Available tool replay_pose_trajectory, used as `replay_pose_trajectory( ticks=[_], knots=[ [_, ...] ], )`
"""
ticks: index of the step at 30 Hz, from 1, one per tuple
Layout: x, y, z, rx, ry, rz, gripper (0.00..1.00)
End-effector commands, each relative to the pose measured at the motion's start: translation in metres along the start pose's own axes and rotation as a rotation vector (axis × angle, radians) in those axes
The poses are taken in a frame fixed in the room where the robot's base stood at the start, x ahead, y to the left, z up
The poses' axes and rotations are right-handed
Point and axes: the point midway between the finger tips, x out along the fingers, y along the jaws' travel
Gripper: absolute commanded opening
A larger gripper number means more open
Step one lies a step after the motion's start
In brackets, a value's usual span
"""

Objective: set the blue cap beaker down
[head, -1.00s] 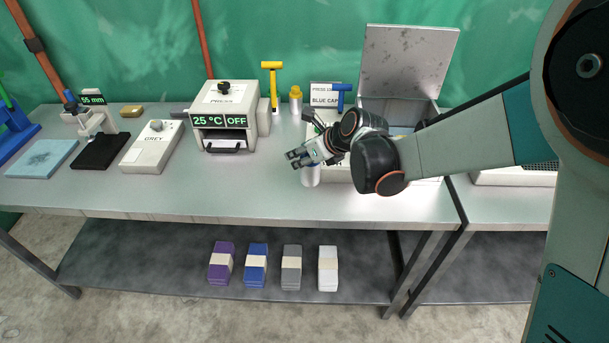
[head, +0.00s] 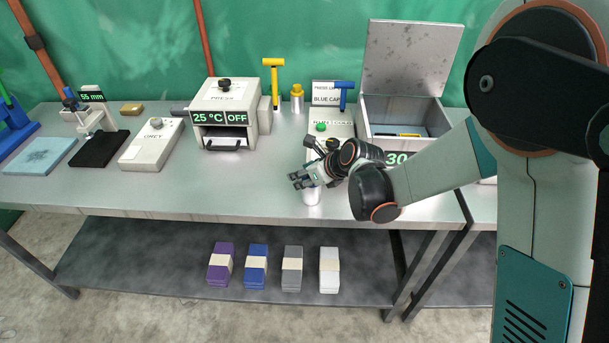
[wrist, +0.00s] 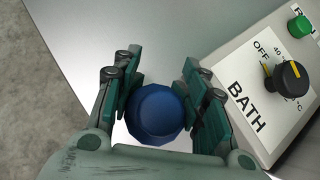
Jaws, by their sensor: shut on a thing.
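The blue cap beaker (head: 311,197) is a small pale vessel below my gripper (head: 302,180) in the head view. In the wrist view its round blue cap (wrist: 158,112) sits between the two dark green fingers. My gripper is shut on it. The beaker appears upright, low over the front part of the steel bench (head: 230,190). I cannot tell whether its base touches the bench top. My gripper hides its upper part in the head view.
The bath's control box (wrist: 262,85) stands close on the right in the wrist view. The open-lidded bath (head: 375,112) is behind my arm. Bench left of my gripper is clear.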

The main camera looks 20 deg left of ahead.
Motion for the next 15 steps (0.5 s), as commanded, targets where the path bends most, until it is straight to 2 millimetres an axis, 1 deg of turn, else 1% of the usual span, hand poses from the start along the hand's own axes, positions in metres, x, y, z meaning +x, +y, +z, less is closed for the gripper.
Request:
replay_pose_trajectory(
  ticks=[2,3,5,6,15],
  knots=[
    [0.0022,0.0,-0.0021,0.0,0.0,0.0,0.1],
    [0.0026,0.0,-0.0026,0.0,0.0,0.0,0.42],
    [0.002,0.0,-0.0019,0.0,0.0,0.0,0.56],
    [0.0019,0.0,-0.0018,0.0,0.0,0.0,0.64],
    [0.0017,0.0,-0.0016,0.0,0.0,0.0,0.64]
  ],
)
